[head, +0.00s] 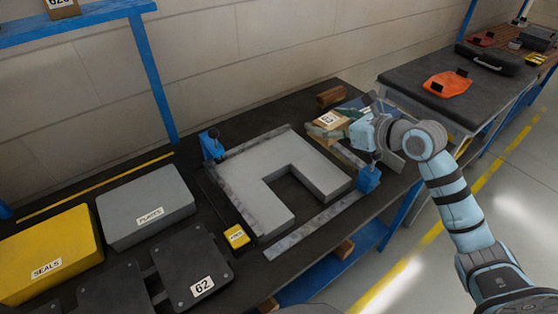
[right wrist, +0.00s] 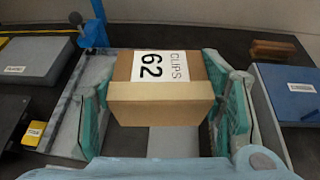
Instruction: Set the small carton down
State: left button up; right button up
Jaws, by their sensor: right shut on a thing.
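The small carton is a brown box with a white label reading CLIPS 62 in the right wrist view (right wrist: 135,92). It also shows in the head view (head: 326,119), partly covered by my gripper. My right gripper (head: 334,127) is shut on it, with a teal-padded finger on each side. In the head view the carton is by the right end of the grey U-shaped block (head: 252,165). Its underside is hidden, so I cannot tell whether it touches anything. My left gripper is not in view.
A metal frame with blue corner posts (head: 369,180) surrounds the block on the dark bench. A wooden block (head: 330,96) lies behind the carton. Grey (head: 146,205) and yellow (head: 45,252) boxes and a dark plate marked 62 (head: 195,265) stand left.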

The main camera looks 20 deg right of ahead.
aim_at(323, 177)
jog(key=shift+w+d+r+m+h, duration=0.15)
jog(key=shift+w+r, duration=0.3)
jog(key=shift+r, duration=0.15)
jog(key=shift+w+d+r+m+h, duration=0.15)
jog(key=shift+w+r, duration=0.25)
jog(key=shift+r, duration=0.15)
jog(key=shift+w+d+f, duration=0.1)
jog(key=shift+w+f, duration=0.1)
notch_tip(323, 177, down, 19)
jog(key=b, duration=0.3)
jog(key=shift+s+d+f, duration=0.1)
jog(key=shift+s, duration=0.05)
jog(key=shift+f, duration=0.15)
jog(key=o, duration=1.2)
jog(key=shift+o, duration=0.2)
